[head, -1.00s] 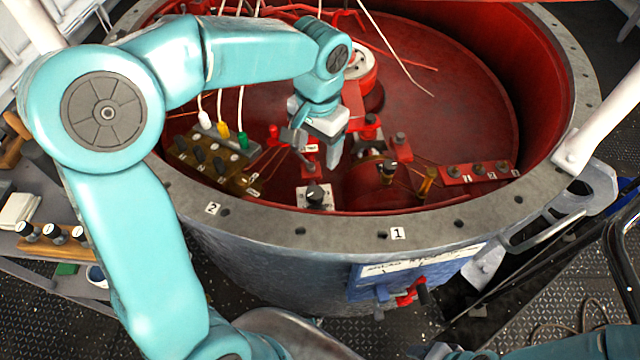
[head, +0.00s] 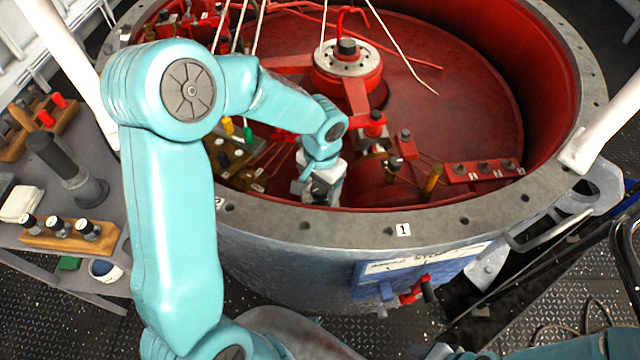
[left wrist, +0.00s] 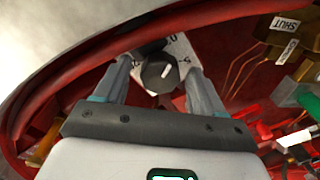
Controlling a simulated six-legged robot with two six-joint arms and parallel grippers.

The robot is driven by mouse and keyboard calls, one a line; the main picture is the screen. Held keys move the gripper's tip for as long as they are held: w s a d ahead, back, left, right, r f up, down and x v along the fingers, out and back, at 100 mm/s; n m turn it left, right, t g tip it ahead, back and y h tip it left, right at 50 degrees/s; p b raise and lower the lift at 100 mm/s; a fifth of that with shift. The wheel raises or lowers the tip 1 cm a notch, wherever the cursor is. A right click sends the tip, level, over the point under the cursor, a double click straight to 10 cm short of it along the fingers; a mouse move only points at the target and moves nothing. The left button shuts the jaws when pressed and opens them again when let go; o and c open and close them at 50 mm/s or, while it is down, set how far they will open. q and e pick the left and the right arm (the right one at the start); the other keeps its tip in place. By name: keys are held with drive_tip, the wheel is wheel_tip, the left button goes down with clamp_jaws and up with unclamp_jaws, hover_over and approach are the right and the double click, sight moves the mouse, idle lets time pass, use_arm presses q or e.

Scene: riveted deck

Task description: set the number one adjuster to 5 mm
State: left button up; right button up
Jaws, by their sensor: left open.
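A black adjuster knob (left wrist: 158,74) with a white pointer line sits on a white dial plate (left wrist: 182,50) in the left wrist view. A 0 and a 5 show on the plate. The pointer slants up and right; its exact reading is too small to tell. My left gripper (left wrist: 158,68) is open, with one finger on each side of the knob; I cannot tell if they touch it. In the head view my left gripper (head: 318,196) is low inside the red vessel's near wall and hides the knob. My right gripper is out of view.
The grey flange (head: 350,221) of the vessel carries a label 1 (head: 403,230) to the right of my gripper. A red three-post block (head: 484,171) and a brass post (head: 432,180) stand inside, right of the gripper. A side bench (head: 30,185) holds loose parts.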

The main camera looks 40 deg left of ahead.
use_arm(q)
drive_tip(key=shift+c, duration=0.4)
drive_tip(key=c, duration=1)
drive_tip(key=shift+m, duration=0.4)
drive_tip(key=m, duration=0.4)
drive_tip(key=shift+r+m, duration=0.1)
drive_tip(key=shift+m, duration=0.3)
drive_tip(key=m+p, duration=0.1)
drive_tip(key=m, duration=0.5)
drive_tip(key=shift+p, duration=0.4)
drive_tip(key=shift+m, duration=0.3)
drive_tip(key=o, duration=1.1)
